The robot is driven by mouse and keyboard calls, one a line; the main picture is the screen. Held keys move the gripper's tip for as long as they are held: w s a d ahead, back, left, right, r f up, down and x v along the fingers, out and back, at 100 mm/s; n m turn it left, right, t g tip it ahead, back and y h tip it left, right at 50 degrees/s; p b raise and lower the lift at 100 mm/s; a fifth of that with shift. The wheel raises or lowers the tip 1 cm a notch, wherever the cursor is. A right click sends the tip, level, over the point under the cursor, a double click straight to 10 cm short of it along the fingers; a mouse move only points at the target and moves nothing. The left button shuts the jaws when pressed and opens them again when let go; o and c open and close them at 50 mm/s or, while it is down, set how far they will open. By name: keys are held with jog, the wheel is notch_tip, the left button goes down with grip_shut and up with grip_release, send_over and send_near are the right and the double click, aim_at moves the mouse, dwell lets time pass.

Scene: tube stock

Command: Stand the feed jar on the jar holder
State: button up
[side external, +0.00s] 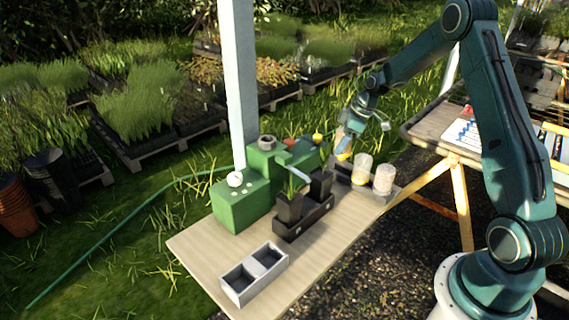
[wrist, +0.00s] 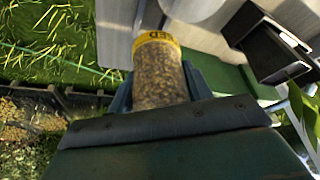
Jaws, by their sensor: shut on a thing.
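The feed jar (wrist: 157,70) is clear, filled with brown grain, and has a yellow band with dark lettering, partly readable. My gripper (wrist: 160,88) is shut on it, with a finger on each side. In the side view my gripper (side external: 347,138) is above the far end of the table, and the jar (side external: 343,152) shows small and tilted below it. Two similar filled jars (side external: 362,168) (side external: 384,180) stand upright at the table's far right, on or beside a grey base (side external: 376,196). I cannot tell which part is the jar holder.
Green stepped blocks (side external: 240,208) stand along the table's left side. A black tray (side external: 303,221) with potted plants is mid-table. A grey two-compartment box (side external: 252,273) is near the front. The wooden table (side external: 200,249) has clear room at the front left.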

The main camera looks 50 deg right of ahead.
aim_at(339, 158)
jog(key=shift+f, duration=0.5)
jog(key=shift+f, duration=2.05)
jog(key=shift+f, duration=0.45)
dwell(0.3)
jog(key=o, duration=1.1)
jog(key=shift+o, duration=0.2)
jog(key=v, duration=1.3)
jog(key=shift+s+d+r, duration=0.15)
jog(key=shift+s+r, duration=0.05)
jog(key=shift+r, duration=0.1)
